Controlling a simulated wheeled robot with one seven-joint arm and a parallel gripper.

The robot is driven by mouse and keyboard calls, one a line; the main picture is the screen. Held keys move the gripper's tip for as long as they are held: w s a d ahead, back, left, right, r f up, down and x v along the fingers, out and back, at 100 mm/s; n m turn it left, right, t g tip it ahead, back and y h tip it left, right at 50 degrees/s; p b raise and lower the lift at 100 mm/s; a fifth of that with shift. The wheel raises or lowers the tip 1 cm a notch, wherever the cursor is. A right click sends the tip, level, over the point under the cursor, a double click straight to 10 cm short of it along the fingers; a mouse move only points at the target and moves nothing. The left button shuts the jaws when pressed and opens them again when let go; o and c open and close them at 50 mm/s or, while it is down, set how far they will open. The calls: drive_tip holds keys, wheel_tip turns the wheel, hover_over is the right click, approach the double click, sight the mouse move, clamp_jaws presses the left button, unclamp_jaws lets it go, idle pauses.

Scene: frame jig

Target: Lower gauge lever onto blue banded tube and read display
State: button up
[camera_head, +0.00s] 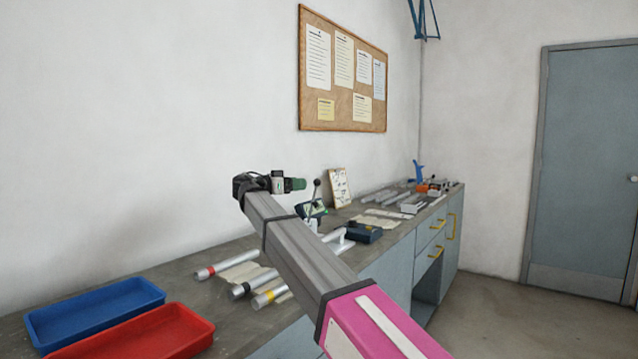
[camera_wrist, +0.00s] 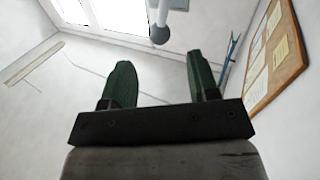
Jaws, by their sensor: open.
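My gripper (camera_head: 296,184) is raised above the workbench, its green fingers apart and empty; they also show in the wrist view (camera_wrist: 160,82). A gauge (camera_head: 311,209) with a greenish face stands on the bench just beyond my gripper. Its lever (camera_head: 316,188) stands raised, ending in a dark knob close to the fingertips; I cannot tell whether they touch. A grey tube with a dark, apparently blue band (camera_head: 239,291) lies between a red banded tube (camera_head: 212,270) and a yellow banded tube (camera_head: 269,297). My arm hides part of the bench. The display reading is too small to tell.
Blue (camera_head: 97,303) and red (camera_head: 140,337) trays sit at the near left. A dark blue box (camera_head: 365,231) stands right of my arm. A clipboard (camera_head: 339,187) leans against the wall. In the wrist view, a grey ball-ended rod (camera_wrist: 160,32) shows beyond the fingers.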

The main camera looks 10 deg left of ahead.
sight(316, 182)
drive_tip(key=x, duration=0.9)
drive_tip(key=shift+w+d, duration=0.1)
drive_tip(key=shift+d, duration=0.1)
drive_tip(key=c, duration=0.7)
